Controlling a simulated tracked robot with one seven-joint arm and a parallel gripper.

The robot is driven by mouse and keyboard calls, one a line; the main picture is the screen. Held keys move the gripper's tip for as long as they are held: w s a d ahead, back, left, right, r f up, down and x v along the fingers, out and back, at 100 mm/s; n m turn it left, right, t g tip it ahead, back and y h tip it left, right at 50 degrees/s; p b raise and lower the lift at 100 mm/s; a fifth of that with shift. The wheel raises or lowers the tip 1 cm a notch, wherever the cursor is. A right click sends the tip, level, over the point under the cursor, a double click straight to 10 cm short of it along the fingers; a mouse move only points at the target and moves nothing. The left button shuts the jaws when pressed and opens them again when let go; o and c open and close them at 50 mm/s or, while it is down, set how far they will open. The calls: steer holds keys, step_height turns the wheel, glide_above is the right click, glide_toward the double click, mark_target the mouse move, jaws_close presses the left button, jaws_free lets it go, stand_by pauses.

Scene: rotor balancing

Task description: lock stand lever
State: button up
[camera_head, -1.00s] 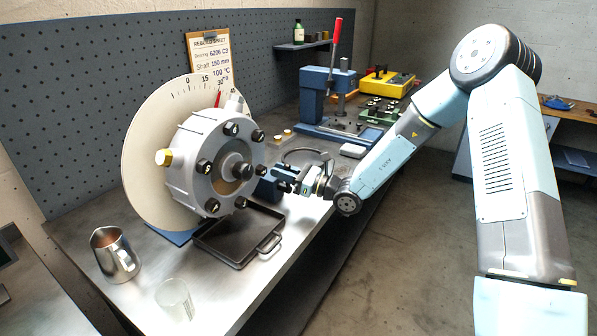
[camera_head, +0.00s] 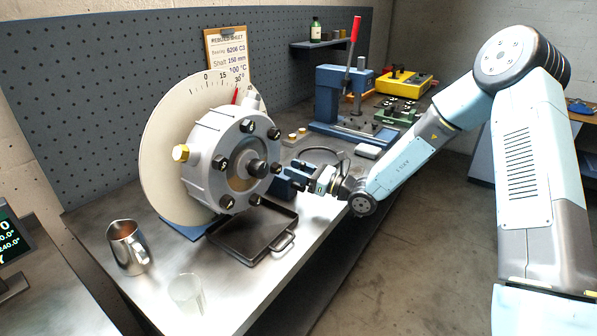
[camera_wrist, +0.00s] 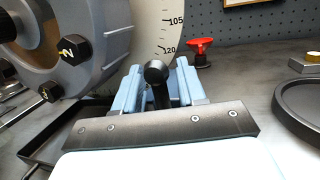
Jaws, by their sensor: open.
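The grey rotor housing (camera_head: 225,150) stands before a white graduated dial (camera_head: 160,160) on a blue stand (camera_head: 183,226). My gripper (camera_head: 296,179) is just right of the rotor, low over the bench. In the wrist view, my gripper (camera_wrist: 156,85) is open, with one light-blue finger on each side of a black ball-ended lever (camera_wrist: 155,72). The lever looks upright between the fingers. I cannot tell whether either finger touches it, and its lower end is hidden by the gripper. In the head view I cannot make out the lever.
A black tray (camera_head: 240,240) lies below the rotor. A metal jug (camera_head: 127,246) and a clear beaker (camera_head: 186,293) stand at the front left. A blue press (camera_head: 328,100) with a red handle stands behind. A red knob (camera_wrist: 202,50) is right of the lever.

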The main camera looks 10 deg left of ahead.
steer(key=shift+d, duration=0.1)
steer(key=v, duration=1.3)
steer(key=shift+s+d+f, duration=0.15)
steer(key=shift+d, duration=0.1)
steer(key=s+d+r+n+g+h, duration=0.3)
steer(key=s+r+n+g+h, duration=0.15)
steer(key=s+n, duration=0.25)
steer(key=s+d+r+n+g+h, duration=0.3)
steer(key=s+r+n+h, duration=0.15)
steer(key=s+n, duration=0.2)
steer(key=s+d+r+n+t+h, duration=0.3)
steer(key=s+d+r+t+h, duration=0.1)
steer(key=d, duration=0.6)
steer(key=s+d+r+n+t+h, duration=0.4)
steer(key=s+d+r+t+h, duration=0.1)
steer(key=s+d+r, duration=0.4)
steer(key=shift+d+r+h, duration=0.3)
steer(key=shift+d+h, duration=0.5)
steer(key=shift+d, duration=0.05)
